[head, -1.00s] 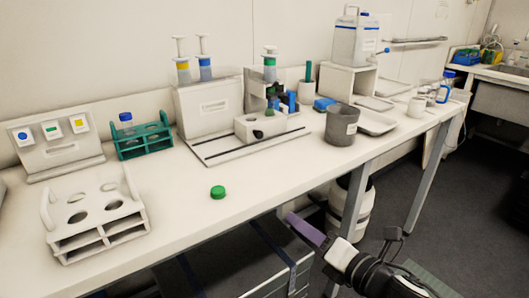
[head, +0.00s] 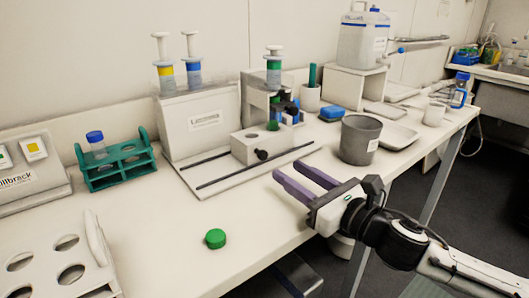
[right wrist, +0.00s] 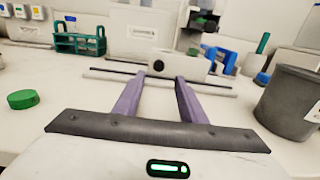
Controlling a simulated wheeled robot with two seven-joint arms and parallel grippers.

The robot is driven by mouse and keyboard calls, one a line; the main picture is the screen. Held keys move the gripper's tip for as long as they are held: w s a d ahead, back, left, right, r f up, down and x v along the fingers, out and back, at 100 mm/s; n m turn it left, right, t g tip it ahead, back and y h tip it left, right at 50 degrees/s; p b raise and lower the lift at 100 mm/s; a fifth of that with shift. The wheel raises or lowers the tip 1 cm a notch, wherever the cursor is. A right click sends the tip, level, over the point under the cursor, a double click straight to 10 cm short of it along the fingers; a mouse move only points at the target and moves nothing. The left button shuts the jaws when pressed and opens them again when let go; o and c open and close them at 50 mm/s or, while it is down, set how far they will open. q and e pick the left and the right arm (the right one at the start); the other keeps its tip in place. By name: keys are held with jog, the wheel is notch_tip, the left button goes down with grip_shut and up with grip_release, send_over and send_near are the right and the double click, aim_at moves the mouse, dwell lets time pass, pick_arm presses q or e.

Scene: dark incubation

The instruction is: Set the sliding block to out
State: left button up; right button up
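The sliding block (head: 250,146) is a white box with a round hole in its top and a black knob (head: 262,155) on its front. It sits on two dark rails (head: 243,172) in front of the white dispenser housing (head: 205,122). The block also shows in the right wrist view (right wrist: 180,65), straight ahead beyond the fingers. My right gripper (head: 302,180) is open and empty, with purple fingers, over the front edge of the bench, apart from the block and right of the rails' near ends. It also shows in the right wrist view (right wrist: 158,88). My left gripper is out of view.
A grey cup (head: 360,140) stands right of the rails. A green cap (head: 215,239) lies on the bench at front. A green rack (head: 115,165) with a blue-capped bottle and a white rack (head: 62,262) stand left. The bench between cap and rails is clear.

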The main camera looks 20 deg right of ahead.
aim_at(264, 156)
jog(key=x, duration=0.8)
jog(key=shift+w+a+p, duration=0.25)
jog(key=shift+w+p, duration=0.05)
grip_shut()
